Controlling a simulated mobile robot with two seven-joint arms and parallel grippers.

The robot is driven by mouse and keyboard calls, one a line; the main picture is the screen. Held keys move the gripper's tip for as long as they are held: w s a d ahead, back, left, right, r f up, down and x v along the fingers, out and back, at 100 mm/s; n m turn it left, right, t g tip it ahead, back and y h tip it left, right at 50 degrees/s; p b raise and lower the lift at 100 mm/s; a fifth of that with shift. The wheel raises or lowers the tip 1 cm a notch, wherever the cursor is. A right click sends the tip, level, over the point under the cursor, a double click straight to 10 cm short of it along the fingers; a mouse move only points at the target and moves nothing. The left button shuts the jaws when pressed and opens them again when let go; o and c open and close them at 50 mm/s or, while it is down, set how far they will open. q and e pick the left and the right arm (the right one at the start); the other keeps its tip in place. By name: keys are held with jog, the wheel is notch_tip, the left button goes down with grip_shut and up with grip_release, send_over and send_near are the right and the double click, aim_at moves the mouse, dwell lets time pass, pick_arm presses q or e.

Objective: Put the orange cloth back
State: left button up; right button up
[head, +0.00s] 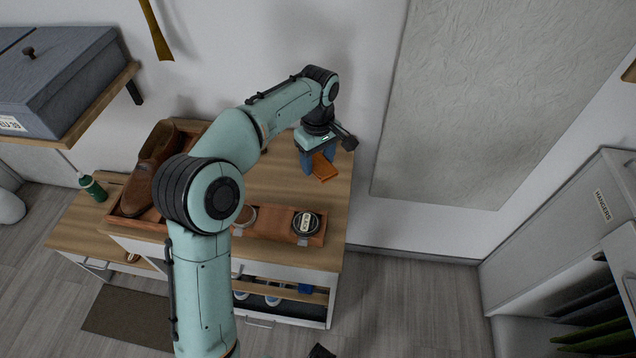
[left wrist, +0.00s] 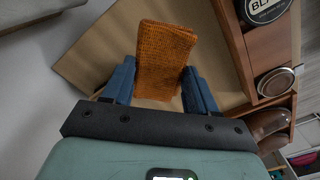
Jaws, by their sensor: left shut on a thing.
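My left gripper (head: 318,160) is shut on the orange cloth (head: 324,168) above the back right part of the wooden cabinet top (head: 325,195). In the left wrist view the cloth (left wrist: 165,60) is a folded, textured orange piece between the two blue fingers of the left gripper (left wrist: 160,88). Its far end sticks out beyond the fingertips. My right gripper does not show clearly in either view.
A green bottle (head: 93,188) stands at left. A grey box (head: 65,80) sits on a wall shelf. The cabinet's right top is mostly clear.

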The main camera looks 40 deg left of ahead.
aim_at(318, 160)
pick_arm(q)
notch_tip(318, 160, down, 8)
jog(key=shift+f+b, duration=0.1)
jog(key=shift+b, duration=0.45)
jog(key=shift+f, duration=0.15)
jog(key=o, duration=0.9)
jog(key=shift+o, duration=0.2)
notch_tip(318, 160, up, 12)
jog(key=shift+r+p, duration=0.25)
jog(key=shift+p, duration=0.85)
